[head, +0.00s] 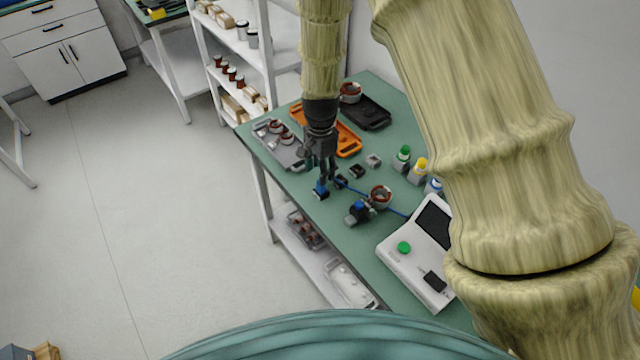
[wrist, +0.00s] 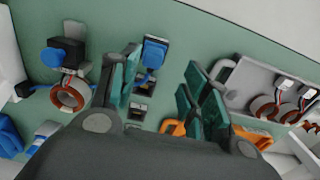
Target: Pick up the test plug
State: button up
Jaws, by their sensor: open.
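What looks like the test plug is a small block with a blue top and dark body (wrist: 154,52). In the wrist view it lies beyond the gap between my fingers, nearer the left one. In the head view it shows as a blue and dark block (head: 320,190) on the green table, just below the fingertips. My gripper (head: 327,178) points down over the table. Its teal fingers stand apart in the wrist view (wrist: 164,85), with nothing held between them. A blue cable (head: 395,210) runs across the table, partly hidden by my gripper.
A copper-wound stator (head: 380,194) stands beside a black, blue-topped fixture (head: 357,211). A white tester (head: 405,262) lies nearer. A grey tray (head: 277,149), an orange tray (head: 348,141) and a black tray (head: 371,112) lie farther back. Bottles with coloured caps (head: 418,170) stand right.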

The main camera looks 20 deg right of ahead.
jog(key=shift+s, duration=0.45)
jog(key=shift+s+f+p, duration=0.1)
jog(key=shift+f+p, duration=0.05)
jog(key=shift+p, duration=0.3)
jog(key=shift+s+f+p, duration=0.1)
jog(key=shift+f+p, duration=0.8)
jog(key=shift+f, duration=1.45)
jog(key=shift+c, duration=0.2)
jog(key=c, duration=0.9)
